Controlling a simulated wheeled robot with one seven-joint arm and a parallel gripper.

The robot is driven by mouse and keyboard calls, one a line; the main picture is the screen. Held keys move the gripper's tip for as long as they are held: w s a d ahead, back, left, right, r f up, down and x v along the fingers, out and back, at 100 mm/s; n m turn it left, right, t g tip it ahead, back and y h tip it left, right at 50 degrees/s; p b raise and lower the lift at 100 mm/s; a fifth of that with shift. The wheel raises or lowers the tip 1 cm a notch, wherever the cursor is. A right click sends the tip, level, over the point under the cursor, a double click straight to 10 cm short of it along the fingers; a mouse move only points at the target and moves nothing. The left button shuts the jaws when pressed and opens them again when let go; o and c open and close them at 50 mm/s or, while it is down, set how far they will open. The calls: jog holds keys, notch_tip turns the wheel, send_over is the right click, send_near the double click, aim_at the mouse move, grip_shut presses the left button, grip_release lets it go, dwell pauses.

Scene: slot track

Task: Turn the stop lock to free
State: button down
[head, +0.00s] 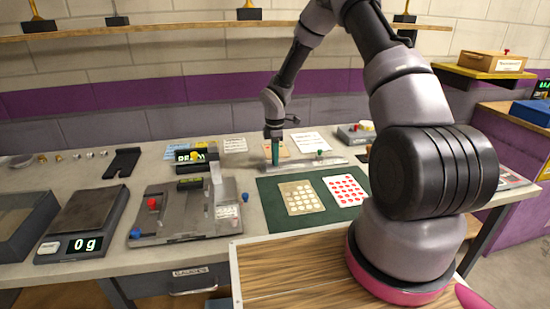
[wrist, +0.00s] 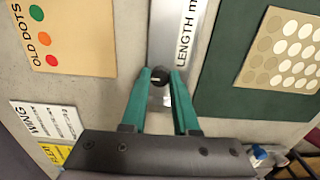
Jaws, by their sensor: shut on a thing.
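A grey metal track (head: 303,165) lies along the back of the green mat; it also shows in the wrist view (wrist: 180,30), with a label starting "LENGTH m". My gripper (head: 275,161) points down at the track's left part. In the wrist view, its teal fingers (wrist: 161,76) are shut on a small dark round knob (wrist: 160,77) with a light mark on it. The knob is over the track's near end in that view. I cannot read any lock or free marking. A small green knob (head: 320,153) stands farther right on the track.
A dark green mat (head: 267,188) carries a beige dotted card (head: 300,197) and a red-dotted card (head: 346,190). A grey fixture (head: 165,222) with a red knob stands left, beside a scale (head: 84,222) reading 0 g. An "OLD DOTS" card (wrist: 85,30) lies beside the track.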

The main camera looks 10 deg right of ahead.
jog(key=shift+w, duration=0.1)
jog(key=c, duration=0.7)
grip_release()
jog(key=shift+r, duration=0.1)
notch_tip(320, 180, up, 11)
jog(key=shift+f, duration=0.2)
jog(key=shift+r, duration=0.1)
